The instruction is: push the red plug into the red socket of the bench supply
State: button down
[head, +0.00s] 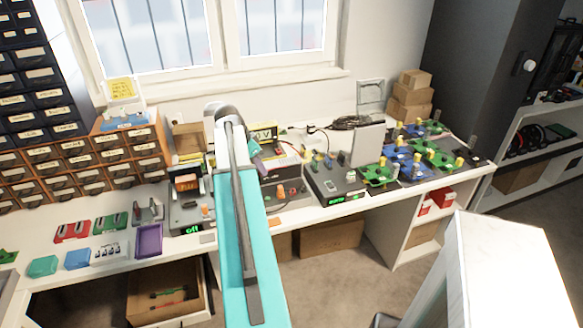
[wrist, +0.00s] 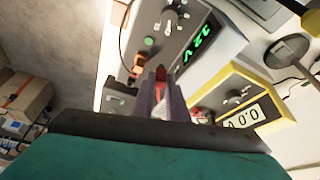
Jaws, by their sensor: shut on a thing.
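In the wrist view my gripper (wrist: 160,80) points at the front of the grey bench supply (wrist: 170,45), which has a lit green display. Its two purple-grey fingers are shut on the red plug (wrist: 160,74), of which only a small red part shows between them. A red-orange socket (wrist: 138,60) shows on the panel just left of the fingertips, with a green socket (wrist: 148,41) above it. The plug looks apart from the red socket, but the depth gap is hard to judge. In the head view my teal arm hides much of this area.
A yellow meter (wrist: 262,108) reading 0.0 V lies close on the right in the wrist view. A dark cable runs along the supply's left side. In the head view a purple tray (head: 149,240) and green boards (head: 379,174) share the crowded bench.

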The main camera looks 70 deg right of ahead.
jog(key=s+d+f+m+g, duration=0.1)
jog(key=s+d+m, duration=0.2)
jog(key=s, duration=0.7)
jog(key=shift+d+m+y, duration=0.3)
jog(key=shift+d+y, duration=0.1)
jog(key=shift+d, duration=0.5)
jog(key=shift+s+f, duration=0.1)
jog(key=shift+f, duration=0.05)
jog(key=shift+f+b, duration=1.25)
jog(key=shift+f, duration=1.45)
jog(key=shift+f+b, duration=0.4)
jog(key=shift+f, duration=0.25)
dwell(0.4)
jog(key=c, duration=1.7)
grip_release()
jog(key=shift+o, duration=0.2)
jog(key=shift+a, duration=0.1)
jog(key=b+v, duration=0.2)
jog(key=v, duration=1.2)
